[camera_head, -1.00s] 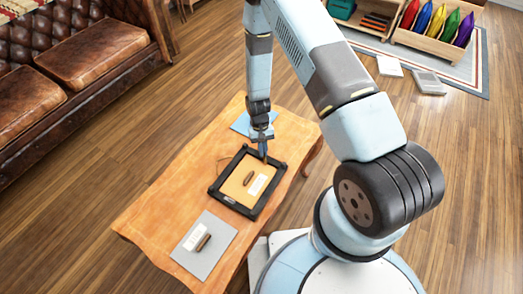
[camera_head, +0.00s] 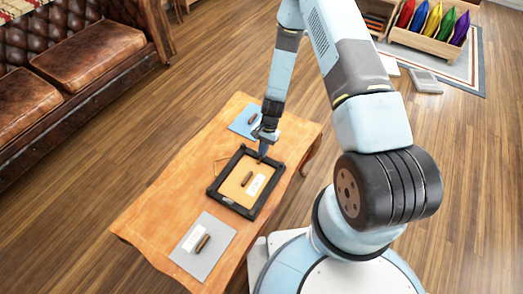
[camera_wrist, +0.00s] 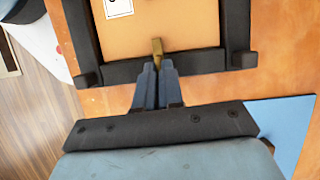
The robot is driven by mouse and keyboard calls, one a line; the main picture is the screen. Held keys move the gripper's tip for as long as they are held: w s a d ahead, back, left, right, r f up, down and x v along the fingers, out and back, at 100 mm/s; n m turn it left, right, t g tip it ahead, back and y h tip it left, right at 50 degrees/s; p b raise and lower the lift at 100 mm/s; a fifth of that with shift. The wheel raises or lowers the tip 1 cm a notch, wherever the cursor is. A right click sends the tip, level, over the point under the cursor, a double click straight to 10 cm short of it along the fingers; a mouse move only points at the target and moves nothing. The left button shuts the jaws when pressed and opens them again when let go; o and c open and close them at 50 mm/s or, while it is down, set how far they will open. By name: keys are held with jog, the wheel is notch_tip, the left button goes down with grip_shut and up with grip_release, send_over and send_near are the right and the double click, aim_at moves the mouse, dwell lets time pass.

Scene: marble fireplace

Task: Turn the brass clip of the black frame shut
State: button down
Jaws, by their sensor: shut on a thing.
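The black frame (camera_head: 214,188) lies on the wooden table with its tan backing board (camera_head: 236,186) facing up. In the wrist view, the black frame bar (camera_wrist: 205,63) crosses the upper part. The small brass clip (camera_wrist: 157,46) stands at the middle of this bar, its visible end reaching over the edge of the backing board (camera_wrist: 185,28). My gripper (camera_wrist: 158,67) is shut on the clip, and the fingertips hide its lower part. In the head view my gripper (camera_head: 262,156) is at the frame's far side; the clip is too small to make out there.
The wooden table (camera_head: 165,206) carries a blue sheet (camera_head: 240,122) beyond the frame and a grey sheet (camera_head: 196,262) nearer. Small brown pieces lie on the board and grey sheet. A leather sofa (camera_head: 85,55) stands at left.

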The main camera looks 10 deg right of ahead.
jog(key=shift+m, duration=0.3)
jog(key=c, duration=1.3)
grip_release()
jog(key=shift+o, duration=0.2)
jog(key=v, duration=1.3)
jog(key=shift+d+r, duration=0.2)
jog(key=shift+r, duration=0.1)
